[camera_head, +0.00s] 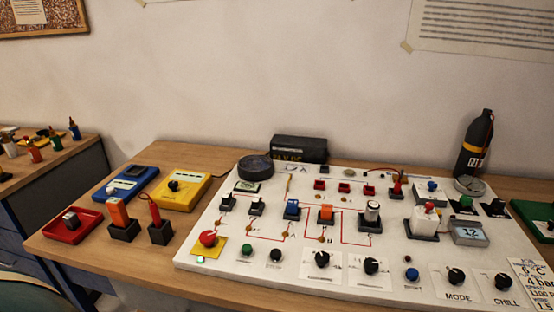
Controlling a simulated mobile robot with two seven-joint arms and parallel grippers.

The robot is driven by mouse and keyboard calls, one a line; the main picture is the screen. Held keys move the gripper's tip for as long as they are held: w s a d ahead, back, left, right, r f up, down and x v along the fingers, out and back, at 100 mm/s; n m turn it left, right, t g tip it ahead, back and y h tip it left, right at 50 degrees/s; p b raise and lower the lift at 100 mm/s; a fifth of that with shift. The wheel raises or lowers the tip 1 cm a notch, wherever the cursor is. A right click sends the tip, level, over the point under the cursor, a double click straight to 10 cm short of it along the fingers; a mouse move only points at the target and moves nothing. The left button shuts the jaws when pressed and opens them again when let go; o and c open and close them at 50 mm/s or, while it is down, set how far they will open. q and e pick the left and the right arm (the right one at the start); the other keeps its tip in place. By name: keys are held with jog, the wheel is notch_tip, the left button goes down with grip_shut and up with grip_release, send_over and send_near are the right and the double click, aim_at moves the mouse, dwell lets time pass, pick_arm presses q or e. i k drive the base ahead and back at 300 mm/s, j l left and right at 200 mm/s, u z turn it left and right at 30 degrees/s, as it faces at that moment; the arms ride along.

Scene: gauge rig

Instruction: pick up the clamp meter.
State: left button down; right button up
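No thing in view is clearly a clamp meter, and I cannot tell which one it is. A yellow box-shaped device (184,193) with a black knob lies on the left part of the wooden table, next to a blue device (125,184) with a small display. Neither of my grippers is in view.
A white panel (210,257) with knobs, switches and red lines covers much of the wooden table (142,254). A black box (299,149) and a dark bottle (474,150) stand behind it. A second table (60,178) with small coloured items is at far left.

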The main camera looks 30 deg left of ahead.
aim_at(116, 207)
jog(key=u, duration=1.9)
jog(key=z, duration=0.6)
jog(key=j+z, duration=0.25)
jog(key=z, duration=0.2)
jog(key=j+z, duration=0.25)
jog(key=z, duration=0.15)
jog(key=j+z, duration=0.3)
jog(key=z, duration=0.15)
jog(key=k+j+z, duration=0.2)
jog(key=j, duration=0.15)
jog(key=j+z, duration=0.15)
jog(key=j, duration=0.2)
jog(key=k+j+z, duration=0.2)
jog(key=i+j, duration=0.05)
jog(key=j, duration=0.05)
